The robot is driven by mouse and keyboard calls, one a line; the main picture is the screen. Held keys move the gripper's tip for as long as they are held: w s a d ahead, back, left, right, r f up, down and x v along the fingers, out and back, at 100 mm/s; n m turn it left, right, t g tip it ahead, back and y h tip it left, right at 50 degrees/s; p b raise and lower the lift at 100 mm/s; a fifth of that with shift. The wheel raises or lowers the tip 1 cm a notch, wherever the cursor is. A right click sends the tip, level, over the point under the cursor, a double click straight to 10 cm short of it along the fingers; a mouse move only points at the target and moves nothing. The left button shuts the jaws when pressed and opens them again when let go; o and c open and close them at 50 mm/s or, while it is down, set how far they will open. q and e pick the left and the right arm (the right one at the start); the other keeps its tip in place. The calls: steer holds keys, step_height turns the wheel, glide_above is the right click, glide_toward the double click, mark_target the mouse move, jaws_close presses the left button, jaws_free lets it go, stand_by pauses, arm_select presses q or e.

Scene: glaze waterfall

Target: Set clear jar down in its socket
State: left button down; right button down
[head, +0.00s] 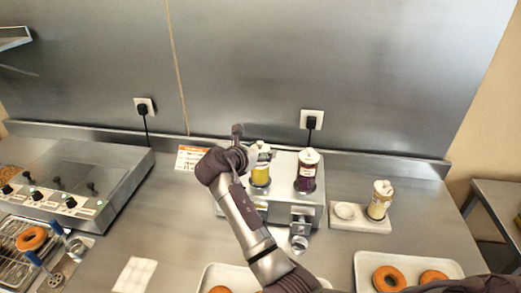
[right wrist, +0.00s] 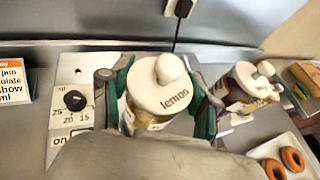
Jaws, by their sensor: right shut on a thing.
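My right gripper (right wrist: 157,105) is shut on a jar with a white lid marked "lemon" (right wrist: 172,88), one finger on each side. In the head view this jar shows yellow (head: 260,176) over the left part of the grey dispenser (head: 283,207), partly behind my gripper (head: 257,160). Whether its base touches the dispenser is hidden. A pale, yellowish jar (head: 379,202) stands on a white holder (head: 347,224), beside an empty round recess (head: 345,211). Which jar is the clear one is not readable. My left gripper is not in view.
A purple jar (head: 307,172) stands on the dispenser's right side. A dial (right wrist: 75,100) is on the dispenser's left. Trays of doughnuts (head: 388,279) are at the front. A fryer-like unit (head: 85,165) stands left, and an orange-and-white card (head: 192,157) behind.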

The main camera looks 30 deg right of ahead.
steer(key=shift+f, duration=0.15)
steer(key=shift+c, duration=1)
jaws_free()
steer(key=shift+f, duration=0.15)
steer(key=v, duration=0.7)
steer(key=shift+s+a, duration=0.15)
steer(key=shift+a, duration=0.1)
